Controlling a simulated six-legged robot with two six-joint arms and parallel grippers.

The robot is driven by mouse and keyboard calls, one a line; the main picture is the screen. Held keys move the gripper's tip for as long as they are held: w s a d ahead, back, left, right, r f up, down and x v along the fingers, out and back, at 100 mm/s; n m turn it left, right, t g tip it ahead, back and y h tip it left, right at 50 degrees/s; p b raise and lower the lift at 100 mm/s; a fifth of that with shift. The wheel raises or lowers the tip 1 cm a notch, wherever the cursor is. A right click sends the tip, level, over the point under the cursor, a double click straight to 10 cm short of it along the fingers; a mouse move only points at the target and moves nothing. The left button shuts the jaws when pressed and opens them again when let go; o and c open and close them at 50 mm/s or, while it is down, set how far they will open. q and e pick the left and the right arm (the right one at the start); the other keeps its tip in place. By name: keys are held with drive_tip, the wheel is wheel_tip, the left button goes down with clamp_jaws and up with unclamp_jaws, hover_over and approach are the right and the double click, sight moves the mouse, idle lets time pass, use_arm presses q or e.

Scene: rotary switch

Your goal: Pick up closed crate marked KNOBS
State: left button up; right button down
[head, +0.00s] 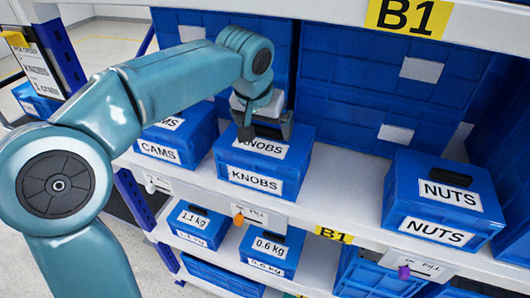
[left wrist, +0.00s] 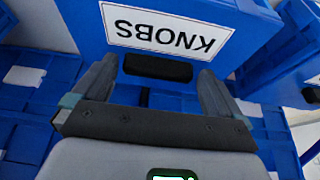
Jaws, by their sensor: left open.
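The blue closed crate marked KNOBS (head: 265,166) stands on the white shelf, with white labels on its top and front. In the left wrist view the crate (left wrist: 248,32) fills the upper middle, its label upside down. My left gripper (head: 266,130) is open over the back part of the crate's top. I cannot tell whether the fingers touch the crate. My right gripper is in neither view.
A CAMS crate (head: 185,137) stands close on the left. A NUTS crate (head: 402,190) stands to the right, with bare shelf (head: 340,190) between. Large blue bins (head: 345,70) rise behind. Weight-marked boxes (head: 272,250) sit on the shelf below. An upper shelf edge (head: 480,35) is overhead.

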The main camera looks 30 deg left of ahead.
use_arm(q)
drive_tip(key=shift+w+f, duration=0.15)
drive_tip(key=shift+w, duration=0.15)
drive_tip(key=c, duration=1.2)
drive_tip(key=shift+s, duration=0.1)
drive_tip(key=c, duration=0.5)
